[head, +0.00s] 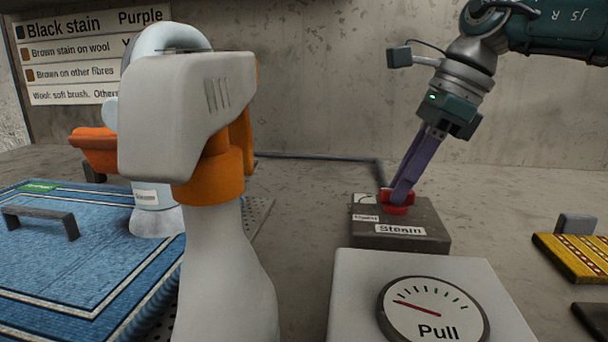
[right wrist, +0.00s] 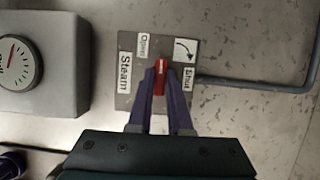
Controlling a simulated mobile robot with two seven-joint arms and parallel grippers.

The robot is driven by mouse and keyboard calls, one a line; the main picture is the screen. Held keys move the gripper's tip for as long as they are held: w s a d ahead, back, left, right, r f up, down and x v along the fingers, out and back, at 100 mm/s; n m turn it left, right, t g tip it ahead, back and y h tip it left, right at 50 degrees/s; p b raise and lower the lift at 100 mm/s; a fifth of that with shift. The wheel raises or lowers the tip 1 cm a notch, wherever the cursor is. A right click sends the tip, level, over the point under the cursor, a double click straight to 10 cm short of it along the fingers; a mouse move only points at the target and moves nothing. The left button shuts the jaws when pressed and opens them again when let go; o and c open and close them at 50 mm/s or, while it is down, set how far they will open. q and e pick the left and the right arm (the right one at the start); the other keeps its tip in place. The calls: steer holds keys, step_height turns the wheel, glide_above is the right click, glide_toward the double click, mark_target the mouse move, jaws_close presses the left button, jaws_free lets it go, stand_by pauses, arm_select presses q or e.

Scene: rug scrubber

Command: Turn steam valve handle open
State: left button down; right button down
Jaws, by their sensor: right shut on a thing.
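The red steam valve handle (head: 398,209) sits on top of a dark grey box (head: 385,239) labelled "Steam". My right gripper (head: 402,200) reaches down from the upper right and its purple fingers are shut on the handle. In the right wrist view the handle (right wrist: 160,78) lies between the fingertips, its long side running up the picture. An "Open" label (right wrist: 143,45) is to its upper left, and a "Shut" label (right wrist: 188,78) to its right below a curved arrow (right wrist: 185,48). The fingers partly cover the handle. My left gripper is not in view.
A large white and orange spray bottle (head: 225,250) fills the near left and hides part of the bench. A pale box with a "Pull" gauge (head: 433,310) stands in front of the valve box. A pipe (head: 320,156) runs behind. A blue rug (head: 60,265) lies left, a yellow piece (head: 575,257) right.

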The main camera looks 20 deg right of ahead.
steer(key=c, duration=0.8)
jaws_free()
steer(key=shift+c, duration=0.2)
steer(key=p+v, duration=0.1)
steer(key=v, duration=0.9)
